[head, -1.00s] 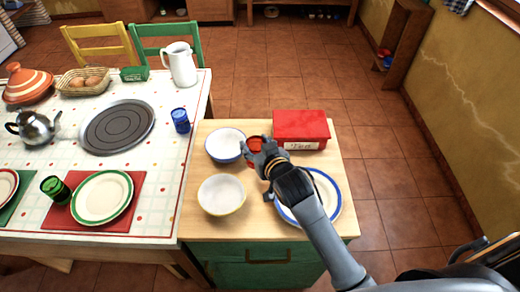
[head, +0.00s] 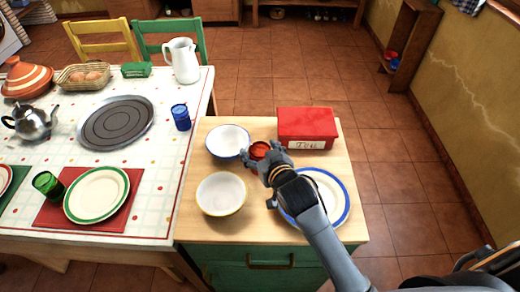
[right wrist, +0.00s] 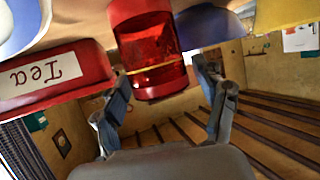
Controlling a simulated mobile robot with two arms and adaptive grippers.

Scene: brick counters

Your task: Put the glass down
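The red glass (head: 259,150) stands upright on the small wooden-topped counter (head: 262,222), between the bowls and the red tea box. It also shows in the right wrist view (right wrist: 150,50), where the picture is upside down and its base meets the counter at the top. My right gripper (head: 257,162) is at the glass's near side. Its fingers (right wrist: 160,85) are spread on either side of the glass, with gaps showing, and hold nothing. My left gripper is not in view.
Close to the glass are a blue-rimmed bowl (head: 228,141), a yellow-rimmed bowl (head: 221,194), the red tea box (head: 306,124) and a blue-rimmed plate (head: 335,201) under my right arm. A laid table (head: 150,195) adjoins on the left. Bare wood shows at the counter's front.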

